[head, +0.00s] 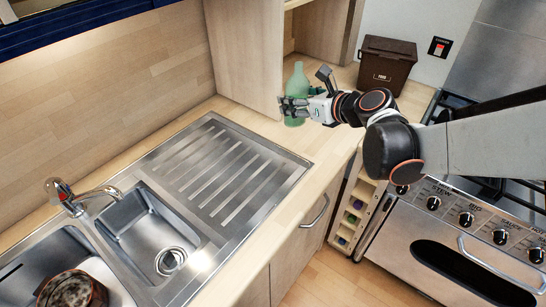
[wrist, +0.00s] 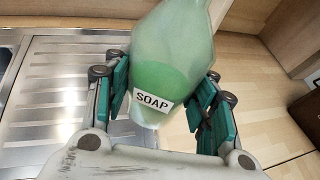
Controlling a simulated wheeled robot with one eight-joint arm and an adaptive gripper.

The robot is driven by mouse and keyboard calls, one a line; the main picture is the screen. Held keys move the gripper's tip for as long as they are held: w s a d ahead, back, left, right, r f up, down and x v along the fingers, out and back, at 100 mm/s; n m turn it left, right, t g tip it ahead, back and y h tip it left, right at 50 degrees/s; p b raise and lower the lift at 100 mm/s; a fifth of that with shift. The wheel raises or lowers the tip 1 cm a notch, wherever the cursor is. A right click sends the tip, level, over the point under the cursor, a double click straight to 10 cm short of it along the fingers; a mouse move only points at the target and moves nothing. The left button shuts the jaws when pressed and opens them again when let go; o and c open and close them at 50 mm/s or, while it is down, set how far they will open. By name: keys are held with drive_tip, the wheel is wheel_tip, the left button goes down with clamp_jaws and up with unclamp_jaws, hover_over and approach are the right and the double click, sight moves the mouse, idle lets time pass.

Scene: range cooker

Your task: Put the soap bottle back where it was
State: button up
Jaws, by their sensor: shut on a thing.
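The soap bottle (head: 297,86) is translucent green with a narrow neck. In the head view it is upright at the back of the counter, beside the wooden panel. In the wrist view the bottle (wrist: 172,62) shows a white SOAP label and fills the space between the fingers. My gripper (head: 294,106) is shut on the bottle's lower body from the right; it also shows in the wrist view (wrist: 163,108). I cannot tell whether the bottle's base touches the counter.
The steel drainboard (head: 225,175) and sink (head: 150,235) lie to the left. A wooden panel (head: 245,55) stands beside the bottle. A dark brown bin (head: 386,64) stands at the back right. The cooker (head: 465,225) is at the right. Some bare counter (head: 325,150) lies in front of the bottle.

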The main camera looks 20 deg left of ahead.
drive_tip(key=s+a+r+n+g+y, duration=0.1)
drive_tip(key=s+a+r, duration=0.1)
drive_tip(key=a, duration=0.4)
wheel_tip(320, 180, down, 19)
drive_tip(key=b, duration=0.6)
drive_tip(key=shift+a+f, duration=0.1)
drive_tip(key=shift+f, duration=0.1)
drive_tip(key=shift+s+r, duration=0.1)
drive_tip(key=o, duration=0.8)
drive_tip(key=shift+f, duration=0.2)
drive_tip(key=o, duration=0.4)
